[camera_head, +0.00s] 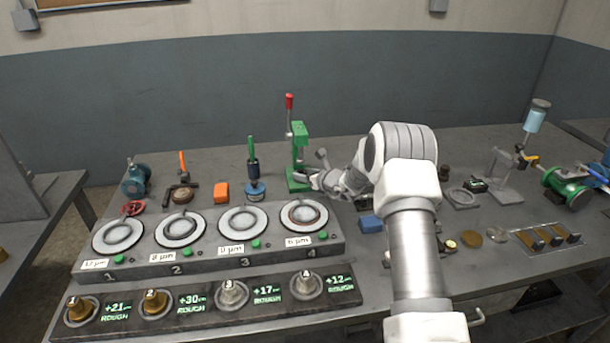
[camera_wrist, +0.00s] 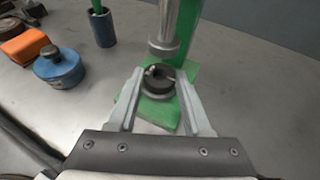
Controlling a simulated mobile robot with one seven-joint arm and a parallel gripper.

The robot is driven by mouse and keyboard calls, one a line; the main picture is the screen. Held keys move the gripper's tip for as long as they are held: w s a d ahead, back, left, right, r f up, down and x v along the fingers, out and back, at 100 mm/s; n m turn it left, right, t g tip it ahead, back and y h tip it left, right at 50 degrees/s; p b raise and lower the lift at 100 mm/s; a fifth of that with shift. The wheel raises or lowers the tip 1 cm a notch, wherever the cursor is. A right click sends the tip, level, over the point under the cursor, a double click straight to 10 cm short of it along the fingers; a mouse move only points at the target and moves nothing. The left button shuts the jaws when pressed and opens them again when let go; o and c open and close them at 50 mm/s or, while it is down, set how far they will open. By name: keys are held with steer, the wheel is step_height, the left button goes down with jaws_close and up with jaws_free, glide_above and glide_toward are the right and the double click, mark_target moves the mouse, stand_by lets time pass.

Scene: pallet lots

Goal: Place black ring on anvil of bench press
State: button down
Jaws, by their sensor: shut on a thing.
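The green bench press (camera_head: 299,150) with a red-topped lever stands at the back middle of the table. In the wrist view its green base (camera_wrist: 190,110) lies below a grey vertical ram (camera_wrist: 168,30). The black ring (camera_wrist: 159,79) is between my gripper's fingertips (camera_wrist: 160,80), under the ram and over a round grey piece on the press base. I cannot tell whether the ring touches that piece. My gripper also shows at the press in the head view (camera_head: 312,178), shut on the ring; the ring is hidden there.
An orange block (camera_head: 221,192) and a blue round-based tool (camera_head: 254,188) stand left of the press. A station with several round plates (camera_head: 330,240) lies in front. A blue block (camera_head: 371,224) lies near my arm.

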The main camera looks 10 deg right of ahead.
steer(key=shift+c, duration=1.7)
jaws_free()
